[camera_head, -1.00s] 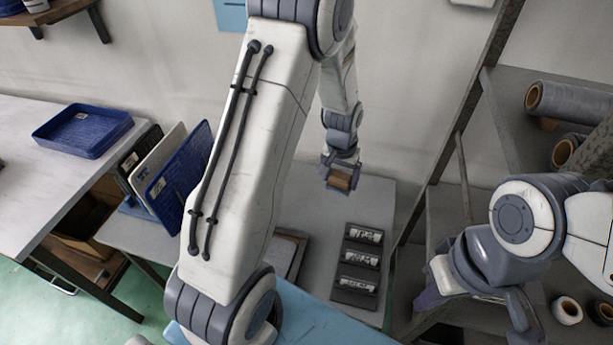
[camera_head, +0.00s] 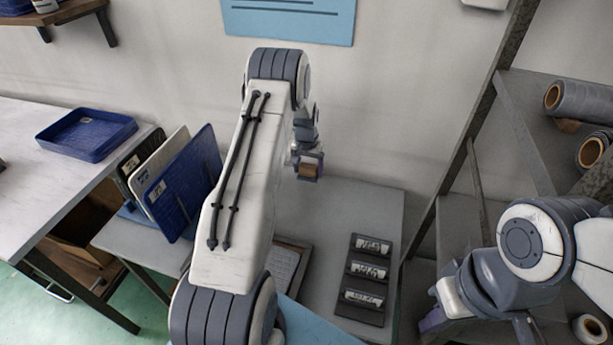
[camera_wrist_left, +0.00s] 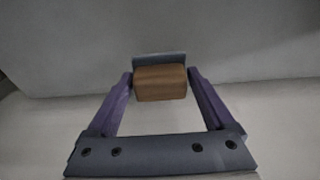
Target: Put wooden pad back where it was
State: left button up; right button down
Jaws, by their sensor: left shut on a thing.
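My left gripper (camera_head: 308,172) is shut on the wooden pad (camera_head: 309,171), a small brown block. It holds the pad in the air over the back of the grey table, near the wall. In the left wrist view the wooden pad (camera_wrist_left: 160,83) sits between the two purple fingers of the left gripper (camera_wrist_left: 161,85), with a grey plate edge just behind it. My right gripper (camera_head: 432,318) is low at the right, partly hidden by its own arm, and its fingers cannot be made out.
A black holder (camera_head: 364,281) with three labelled blocks stands on the grey table (camera_head: 350,205). Upright blue and white panels (camera_head: 180,185) stand at left. A blue tray (camera_head: 87,134) lies on the left table. A metal shelf (camera_head: 480,205) is at right.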

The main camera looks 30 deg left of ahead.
aim_at(306, 178)
pick_arm(q)
jog(key=shift+a+f, duration=0.2)
jog(key=shift+a, duration=0.1)
jog(key=shift+f, duration=0.35)
jog(key=shift+f+p, duration=0.45)
jog(key=shift+f, duration=1.2)
jog(key=shift+f, duration=0.15)
